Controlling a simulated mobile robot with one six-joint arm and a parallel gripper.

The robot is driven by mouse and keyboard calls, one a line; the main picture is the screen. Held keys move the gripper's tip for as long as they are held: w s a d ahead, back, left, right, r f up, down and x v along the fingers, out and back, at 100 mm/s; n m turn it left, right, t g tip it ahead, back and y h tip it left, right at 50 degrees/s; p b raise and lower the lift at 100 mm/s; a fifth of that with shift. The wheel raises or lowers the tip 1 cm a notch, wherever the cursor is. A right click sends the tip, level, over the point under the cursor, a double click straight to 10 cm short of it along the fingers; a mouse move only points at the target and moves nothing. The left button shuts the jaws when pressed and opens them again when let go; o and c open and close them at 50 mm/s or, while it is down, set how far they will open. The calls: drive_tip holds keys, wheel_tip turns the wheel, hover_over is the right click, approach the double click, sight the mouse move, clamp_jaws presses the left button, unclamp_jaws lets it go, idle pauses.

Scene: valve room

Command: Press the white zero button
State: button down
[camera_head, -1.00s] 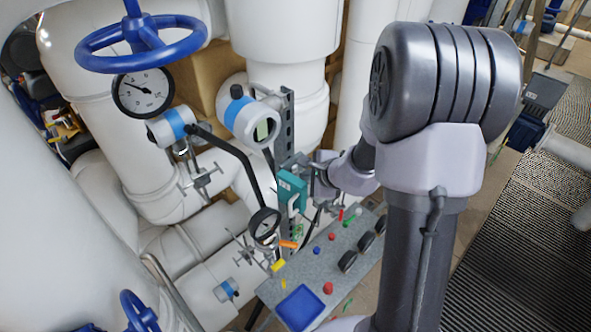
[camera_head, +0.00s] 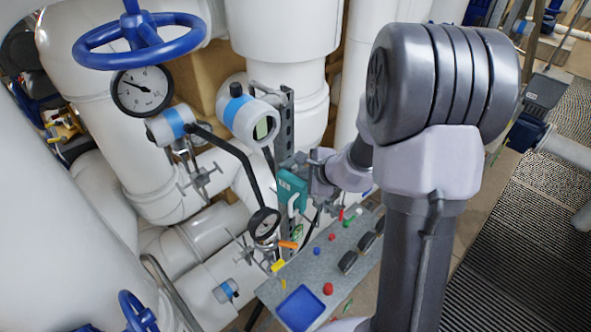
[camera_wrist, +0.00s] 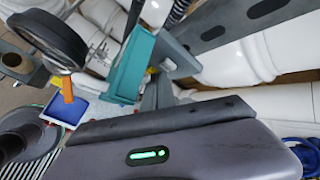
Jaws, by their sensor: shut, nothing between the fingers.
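I cannot make out the white zero button in either view. A teal box (camera_head: 292,190) is fixed beside the upright slotted strut, with a white curved piece at its front. It also shows in the wrist view (camera_wrist: 131,70), close beyond the wrist. My gripper (camera_head: 314,168) is just right of the teal box in the head view, small and partly hidden by my own arm. It is shut and empty. I cannot tell whether it touches the box. A white and blue transmitter (camera_head: 253,121) with a small display stands above and left of it.
A grey bench (camera_head: 270,292) below carries a blue tray (camera_head: 301,308), red and blue buttons and several small coloured parts. A pressure gauge (camera_head: 264,224) with an orange-handled valve is left of the teal box. White pipes and a blue handwheel (camera_head: 140,42) crowd the left.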

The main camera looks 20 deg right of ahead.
drive_tip(key=shift+w+a, duration=0.2)
drive_tip(key=shift+w, duration=0.25)
idle(0.4)
idle(0.3)
drive_tip(key=shift+s+d+b, duration=0.3)
drive_tip(key=shift+s+b, duration=0.3)
drive_tip(key=shift+s, duration=0.25)
drive_tip(key=s, duration=0.1)
drive_tip(key=s+d+b, duration=0.1)
drive_tip(key=s, duration=0.2)
drive_tip(key=shift+s+d, duration=0.35)
drive_tip(key=shift+d, duration=0.05)
idle(0.4)
